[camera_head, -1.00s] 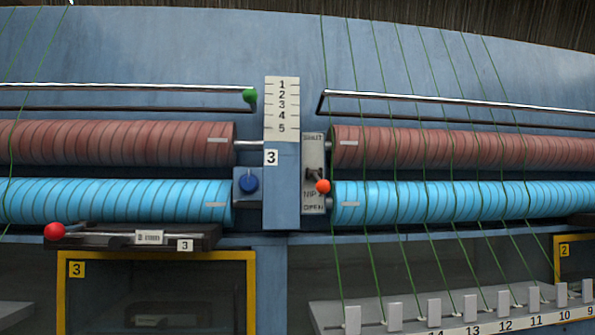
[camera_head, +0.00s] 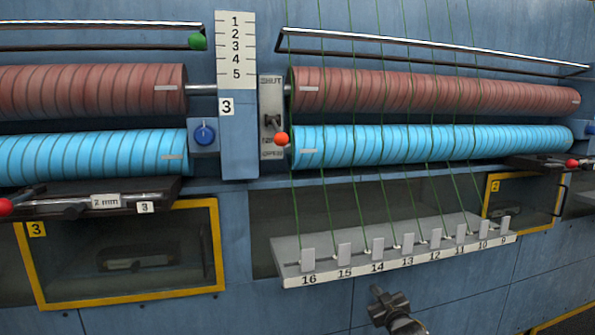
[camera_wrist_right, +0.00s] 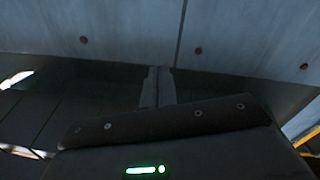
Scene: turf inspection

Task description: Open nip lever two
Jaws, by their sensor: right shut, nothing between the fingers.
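A lever with an orange knob (camera_head: 282,138) sits on a grey plate (camera_head: 271,95) in the head view, at the left end of the right-hand rollers. The plate reads SHUT at the top and OPEN at the bottom. The NIP label between them is partly covered, and I cannot read its number. The knob stands toward the lower part of the plate, just above OPEN. My right gripper (camera_head: 379,293) is low in the head view, below and right of the lever and apart from it. Its fingers are together and empty in the right wrist view (camera_wrist_right: 158,86). My left gripper is out of view.
Red rollers (camera_head: 430,92) and blue rollers (camera_head: 430,143) flank the post marked 3 (camera_head: 238,140). Green yarns run down to a numbered shelf (camera_head: 400,264), between the lever and my gripper's height. A blue knob (camera_head: 204,134) is left of the post.

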